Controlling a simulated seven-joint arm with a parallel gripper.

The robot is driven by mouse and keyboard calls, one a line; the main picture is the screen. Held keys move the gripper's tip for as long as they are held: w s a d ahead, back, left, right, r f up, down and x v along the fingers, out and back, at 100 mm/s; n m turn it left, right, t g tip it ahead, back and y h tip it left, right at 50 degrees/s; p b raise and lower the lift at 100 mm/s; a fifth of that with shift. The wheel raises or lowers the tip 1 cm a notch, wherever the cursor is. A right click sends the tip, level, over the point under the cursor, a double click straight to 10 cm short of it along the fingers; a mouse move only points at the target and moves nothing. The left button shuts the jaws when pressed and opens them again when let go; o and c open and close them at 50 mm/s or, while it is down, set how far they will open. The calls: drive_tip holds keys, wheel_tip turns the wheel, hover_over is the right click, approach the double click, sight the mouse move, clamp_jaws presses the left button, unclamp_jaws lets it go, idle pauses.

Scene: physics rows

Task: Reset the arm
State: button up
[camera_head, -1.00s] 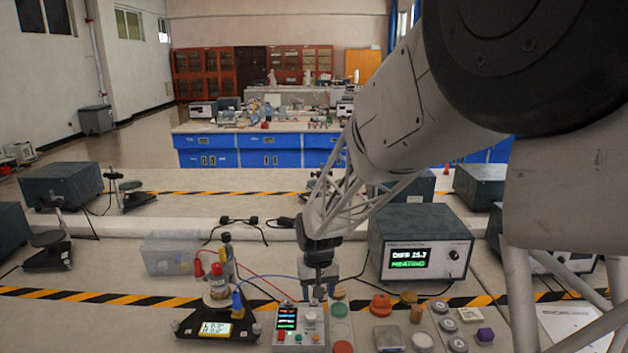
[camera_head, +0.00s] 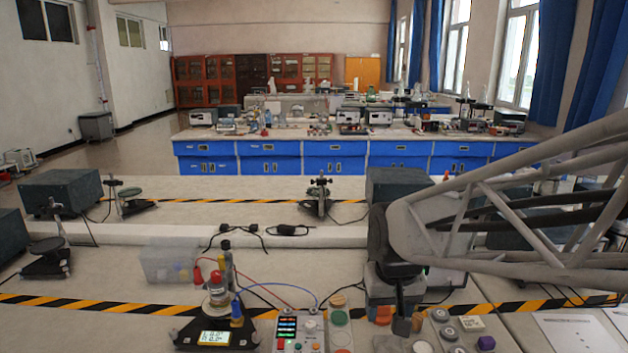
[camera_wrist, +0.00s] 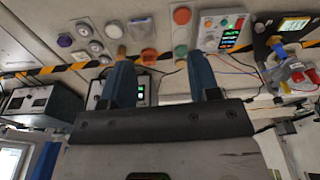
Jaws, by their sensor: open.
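My gripper (camera_head: 396,318) hangs at the front right of the near bench in the head view, in front of the dark instrument box, which it partly hides. In the wrist view my gripper (camera_wrist: 160,62) shows two blue fingers standing well apart with nothing held between them. The wrist view looks at the bench upside down. How far the fingertips are above the bench is hard to tell.
A scale with a coil-like device (camera_head: 218,290) and wires stands left of my gripper. A control box with coloured displays (camera_head: 300,330) is nearer. Round buttons (camera_head: 448,332) and a purple knob (camera_head: 486,342) lie to the right. A clear bin (camera_head: 165,262) stands further left.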

drive_tip(key=s+d+r, duration=0.1)
drive_tip(key=s+d, duration=0.1)
drive_tip(key=s, duration=0.5)
drive_tip(key=s+d+r+m+t, duration=0.1)
drive_tip(key=s+d, duration=0.2)
drive_tip(key=s, duration=0.5)
